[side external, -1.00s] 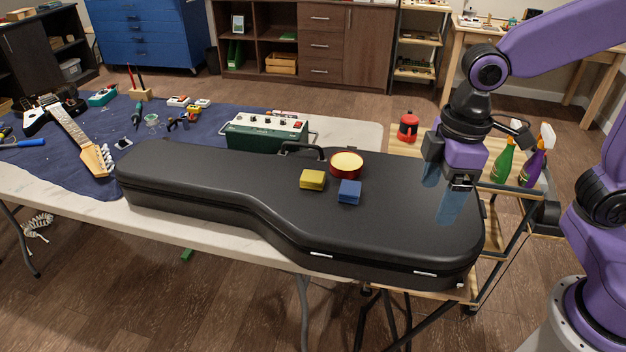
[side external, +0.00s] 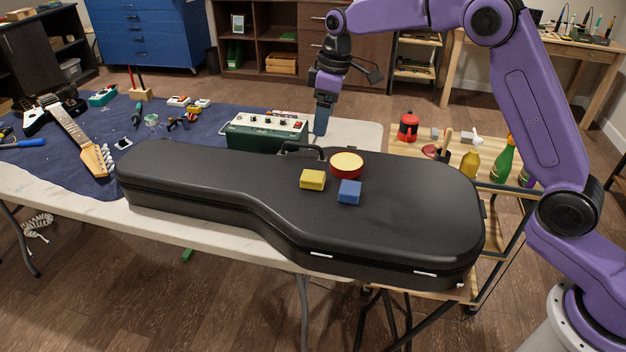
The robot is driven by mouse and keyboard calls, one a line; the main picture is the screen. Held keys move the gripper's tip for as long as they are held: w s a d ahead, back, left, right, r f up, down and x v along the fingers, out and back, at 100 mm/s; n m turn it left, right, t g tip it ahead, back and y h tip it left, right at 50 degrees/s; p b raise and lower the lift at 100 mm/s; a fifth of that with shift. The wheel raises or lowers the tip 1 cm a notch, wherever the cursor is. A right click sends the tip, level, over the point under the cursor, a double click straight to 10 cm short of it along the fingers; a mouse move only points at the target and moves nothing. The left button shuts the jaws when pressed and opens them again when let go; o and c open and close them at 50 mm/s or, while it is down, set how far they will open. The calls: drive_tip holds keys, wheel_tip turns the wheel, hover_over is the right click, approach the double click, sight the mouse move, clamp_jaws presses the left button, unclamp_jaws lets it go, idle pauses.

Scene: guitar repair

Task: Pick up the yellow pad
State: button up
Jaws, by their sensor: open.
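The yellow pad (side external: 312,180) is a small block lying flat on top of the black guitar case (side external: 400,220). It sits left of the blue pad (side external: 349,192) and in front of the round red tin with a pale yellow top (side external: 346,166). My gripper (side external: 322,124) points down behind the case, beside the green amplifier, with its blue fingers seen nearly edge-on. It is open and empty, above and behind the yellow pad in the picture and apart from it.
The green amplifier (side external: 266,133) stands behind the case, close to my gripper. The case handle (side external: 303,149) sticks up at its back edge. A wooden cart (side external: 470,185) with bottles and a red canister (side external: 408,127) stands at the right. The right part of the case lid is clear.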

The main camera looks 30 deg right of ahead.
sight(313, 176)
drive_tip(key=w+f, duration=0.1)
drive_tip(key=f, duration=1)
drive_tip(key=w+a+f, duration=0.1)
drive_tip(key=f, duration=0.5)
drive_tip(key=shift+w+f, duration=0.3)
drive_tip(key=c, duration=1.1)
